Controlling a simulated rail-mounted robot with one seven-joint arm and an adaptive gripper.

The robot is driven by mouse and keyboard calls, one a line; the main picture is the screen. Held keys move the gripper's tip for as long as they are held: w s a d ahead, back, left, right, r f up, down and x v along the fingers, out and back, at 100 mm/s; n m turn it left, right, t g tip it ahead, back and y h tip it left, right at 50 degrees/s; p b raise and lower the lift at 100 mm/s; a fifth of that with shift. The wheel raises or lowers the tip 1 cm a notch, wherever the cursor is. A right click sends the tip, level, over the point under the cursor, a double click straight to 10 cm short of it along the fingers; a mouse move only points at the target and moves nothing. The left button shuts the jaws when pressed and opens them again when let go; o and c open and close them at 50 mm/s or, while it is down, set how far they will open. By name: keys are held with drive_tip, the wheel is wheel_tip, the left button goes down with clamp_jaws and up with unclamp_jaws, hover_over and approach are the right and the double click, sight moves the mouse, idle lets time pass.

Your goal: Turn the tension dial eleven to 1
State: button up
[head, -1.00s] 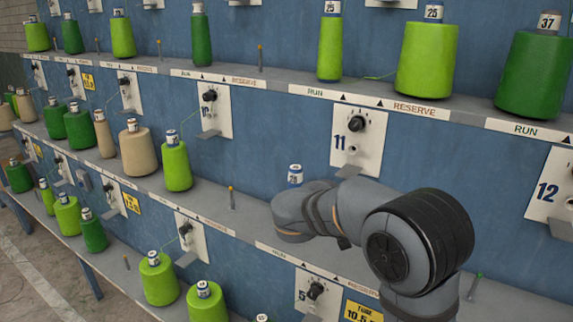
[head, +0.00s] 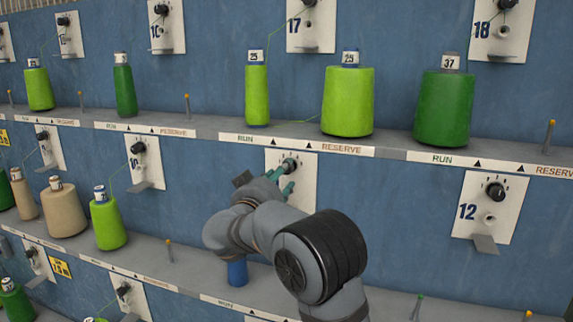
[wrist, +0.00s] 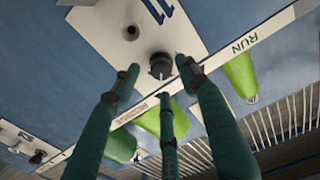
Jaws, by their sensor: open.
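Tension dial eleven is a black knob (head: 290,165) on a white plate (head: 303,185), in the middle of the head view. In the wrist view the dial (wrist: 160,66) sits on its plate (wrist: 100,35) near the blue number 11, with a round hole beside it. My gripper (head: 280,177) has green fingers spread open just in front of the dial. In the wrist view my gripper (wrist: 157,77) shows three fingers around the dial's outline, with nothing held. I cannot tell whether they touch it. The dial's setting is too small to read.
A shelf edge (head: 300,145) runs just above the plate, carrying a light green cone (head: 348,100) and a dark green cone (head: 445,108). A blue tube (head: 237,272) stands on the lower shelf below my arm. Dial twelve's plate (head: 483,207) is to the right.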

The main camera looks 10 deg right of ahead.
drive_tip(key=shift+p+x, duration=0.75)
drive_tip(key=shift+x, duration=1.6)
clamp_jaws()
